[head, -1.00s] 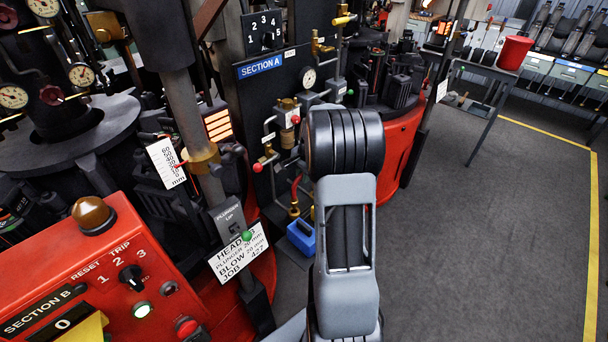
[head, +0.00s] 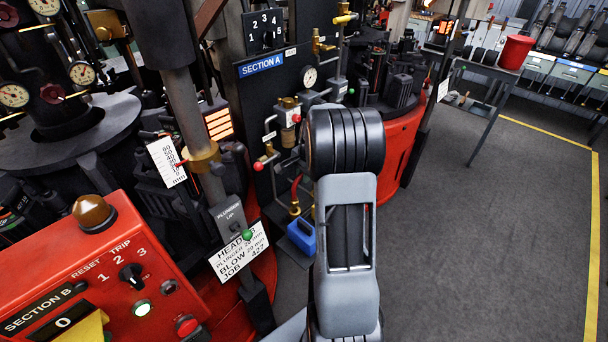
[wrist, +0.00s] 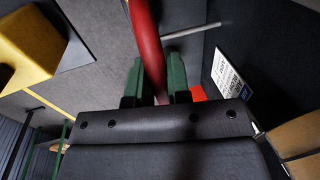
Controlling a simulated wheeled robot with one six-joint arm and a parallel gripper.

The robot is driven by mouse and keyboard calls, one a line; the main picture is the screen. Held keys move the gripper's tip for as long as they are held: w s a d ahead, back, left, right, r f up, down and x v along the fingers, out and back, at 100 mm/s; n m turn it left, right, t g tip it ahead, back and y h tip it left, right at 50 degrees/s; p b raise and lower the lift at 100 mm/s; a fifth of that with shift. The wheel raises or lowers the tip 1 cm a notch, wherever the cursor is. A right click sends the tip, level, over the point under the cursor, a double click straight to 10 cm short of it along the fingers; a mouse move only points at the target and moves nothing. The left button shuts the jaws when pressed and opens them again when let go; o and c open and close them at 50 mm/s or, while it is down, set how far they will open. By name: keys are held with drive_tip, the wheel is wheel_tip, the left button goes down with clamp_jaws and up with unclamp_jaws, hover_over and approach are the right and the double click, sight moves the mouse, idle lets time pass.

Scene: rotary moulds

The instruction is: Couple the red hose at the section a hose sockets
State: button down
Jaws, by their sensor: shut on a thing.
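The red hose (wrist: 147,40) runs up between the green fingers of my gripper (wrist: 156,75) in the wrist view. My gripper is shut on it. In the head view my arm hides the gripper; a short piece of red hose (head: 296,186) shows left of the arm, above a brass fitting (head: 294,209). The dark section A panel (head: 262,90) stands behind, with its blue sign (head: 261,66), a gauge (head: 309,76) and brass and steel pipe fittings. I cannot tell which fittings are the hose sockets. The hose's free end is not clearly visible.
The red section B console (head: 90,270) and a plunger column (head: 184,110) stand at the left. A table with a red bucket (head: 515,52) is at the back right. The right floor is open.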

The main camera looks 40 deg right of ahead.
drive_tip(key=shift+f, duration=0.2)
drive_tip(key=shift+f+b, duration=1.1)
drive_tip(key=shift+f, duration=0.3)
drive_tip(key=c, duration=1)
unclamp_jaws()
wheel_tip(320, 180, up, 14)
drive_tip(key=s, duration=0.2)
drive_tip(key=shift+s+d+f, duration=0.2)
drive_tip(key=shift+s+d, duration=0.05)
drive_tip(key=shift+s, duration=0.1)
